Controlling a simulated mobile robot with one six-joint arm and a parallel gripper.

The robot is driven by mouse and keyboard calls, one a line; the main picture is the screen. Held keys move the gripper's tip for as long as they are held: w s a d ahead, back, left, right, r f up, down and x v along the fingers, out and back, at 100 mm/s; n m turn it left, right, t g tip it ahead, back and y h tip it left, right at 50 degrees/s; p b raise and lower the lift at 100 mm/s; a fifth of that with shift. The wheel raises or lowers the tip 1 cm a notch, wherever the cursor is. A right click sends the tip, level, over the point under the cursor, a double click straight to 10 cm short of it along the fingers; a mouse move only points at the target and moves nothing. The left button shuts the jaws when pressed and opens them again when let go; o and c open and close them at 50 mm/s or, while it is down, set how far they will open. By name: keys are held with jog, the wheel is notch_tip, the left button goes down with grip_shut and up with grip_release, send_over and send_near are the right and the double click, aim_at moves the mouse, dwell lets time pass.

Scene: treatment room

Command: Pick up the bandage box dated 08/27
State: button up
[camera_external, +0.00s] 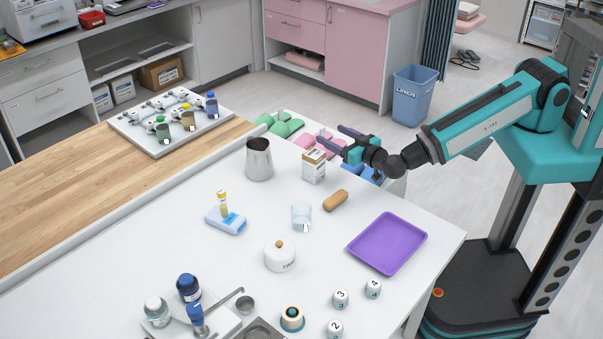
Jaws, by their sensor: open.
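A small box (313,168), white with a brown upper part and dark print, stands upright on the white table near its far edge. It looks like the bandage box, but its date is too small to read. My gripper (332,136) is open, with its two fingers pointing left. In the picture it is just above and to the right of the box, and nothing shows between the fingers. I cannot tell whether it touches the box.
A steel pitcher (259,160) stands left of the box. A brown roll (335,201) and a glass (301,216) are in front of it. A purple tray (362,246), a lidded white jar (279,258) and numbered blocks (340,299) stand nearer.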

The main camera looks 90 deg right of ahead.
aim_at(321, 157)
jog(key=w+a+r+n+t+y, duration=0.2)
jog(key=w+a+r+t, duration=0.1)
jog(key=w+a, duration=0.1)
jog(key=shift+w+a+r, duration=0.2)
jog(key=shift+a+r, duration=0.1)
jog(key=shift+a, duration=0.4)
jog(key=shift+f, duration=0.1)
notch_tip(321, 157, down, 8)
jog(key=b, duration=0.8)
jog(key=shift+f+b, duration=0.15)
jog(key=shift+b, duration=0.15)
jog(key=shift+w+d+b, duration=0.5)
jog(key=shift+w+b, duration=0.05)
jog(key=shift+b, duration=0.5)
jog(key=shift+w+d, duration=0.1)
jog(key=shift+d, duration=0.05)
jog(key=shift+r, duration=0.2)
jog(key=shift+w+d+f+b, duration=0.1)
jog(key=shift+w+b, duration=0.05)
jog(key=shift+b, duration=0.35)
